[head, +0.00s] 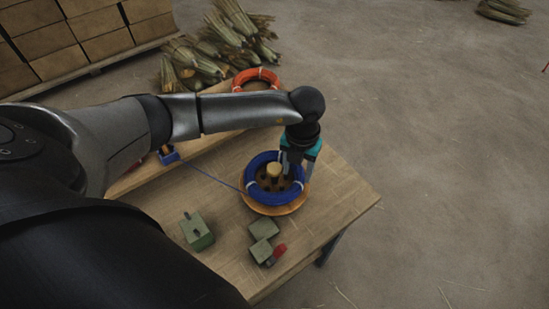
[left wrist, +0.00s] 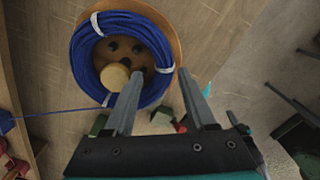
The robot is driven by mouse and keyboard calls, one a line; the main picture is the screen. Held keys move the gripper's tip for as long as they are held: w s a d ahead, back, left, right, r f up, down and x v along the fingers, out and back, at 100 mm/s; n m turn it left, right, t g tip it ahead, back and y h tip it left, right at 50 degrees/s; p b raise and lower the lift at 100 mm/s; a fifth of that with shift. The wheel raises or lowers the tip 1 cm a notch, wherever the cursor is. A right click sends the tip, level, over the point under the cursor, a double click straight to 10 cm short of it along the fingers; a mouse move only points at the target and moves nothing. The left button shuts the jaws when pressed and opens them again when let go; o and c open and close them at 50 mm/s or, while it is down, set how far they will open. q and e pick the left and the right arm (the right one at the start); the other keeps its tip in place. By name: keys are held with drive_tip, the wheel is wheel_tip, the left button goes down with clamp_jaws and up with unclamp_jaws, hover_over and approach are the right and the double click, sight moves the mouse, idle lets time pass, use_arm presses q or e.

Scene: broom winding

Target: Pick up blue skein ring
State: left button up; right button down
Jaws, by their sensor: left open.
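The blue skein ring (head: 251,187) lies around the hub of a round wooden disc (head: 277,210) on the table; it also shows in the left wrist view (left wrist: 86,62). Pale ties bind it in places. My left gripper (head: 297,168) points down over the ring's right side, open. In the left wrist view, its fingertips (left wrist: 161,76) are apart, one over the disc's holed middle and the other past the ring's outer edge. I cannot tell how far above the ring the tips are. My right gripper is not in view.
A blue strand (head: 212,176) runs left from the ring. Green blocks (head: 197,232) and a red-ended piece (head: 276,254) sit in front of the disc. An orange ring (head: 256,77) lies behind my arm. The table (head: 335,199) is bare to the right.

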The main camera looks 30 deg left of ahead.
sight(297, 180)
use_arm(q)
wheel_tip(297, 180, down, 5)
drive_tip(key=shift+d+f, duration=0.1)
idle(0.3)
clamp_jaws()
idle(0.5)
